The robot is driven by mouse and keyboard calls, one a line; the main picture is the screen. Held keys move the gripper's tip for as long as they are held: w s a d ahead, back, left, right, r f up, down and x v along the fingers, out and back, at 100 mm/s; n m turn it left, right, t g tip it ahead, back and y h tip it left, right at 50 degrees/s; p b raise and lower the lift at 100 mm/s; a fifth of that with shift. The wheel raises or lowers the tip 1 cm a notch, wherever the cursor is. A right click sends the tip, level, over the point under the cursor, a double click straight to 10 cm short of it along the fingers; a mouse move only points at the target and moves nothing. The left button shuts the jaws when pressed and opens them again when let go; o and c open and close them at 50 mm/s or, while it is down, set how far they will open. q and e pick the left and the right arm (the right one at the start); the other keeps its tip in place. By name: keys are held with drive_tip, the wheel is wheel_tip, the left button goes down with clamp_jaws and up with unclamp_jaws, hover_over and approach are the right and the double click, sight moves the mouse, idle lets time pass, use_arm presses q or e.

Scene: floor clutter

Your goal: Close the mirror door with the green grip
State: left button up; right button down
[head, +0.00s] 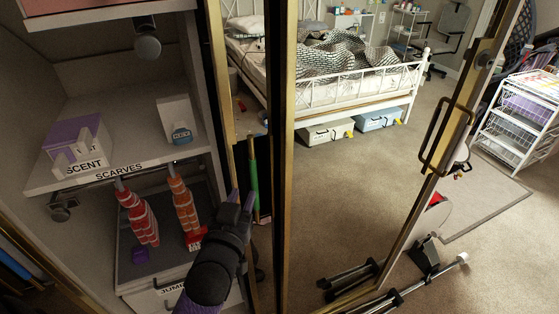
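The green grip (253,172) is a slim upright bar on the dark edge of a narrow gold-framed mirror panel (232,92), just right of the shelves. My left gripper (242,198) reaches up from the bottom centre. Its two fingertips look spread apart, just below and left of the grip's lower part. I cannot tell whether they touch the grip. The panel stands beside a dark upright post, and its lower part is partly hidden by my gripper. My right gripper is not in view.
The open cabinet at left has a shelf (120,176) with boxes and hanging red scarves (184,208). At right is a gold frame with a dark loop handle (446,136). Exercise gear (425,258) lies low at right. Carpet (350,180) is clear before the bed (340,75).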

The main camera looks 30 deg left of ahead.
sight(252, 169)
use_arm(q)
drive_tip(key=x, duration=0.4)
drive_tip(key=b+x, duration=0.1)
drive_tip(key=x, duration=0.4)
drive_tip(key=shift+w+a+b, duration=0.3)
clamp_jaws()
idle(1.0)
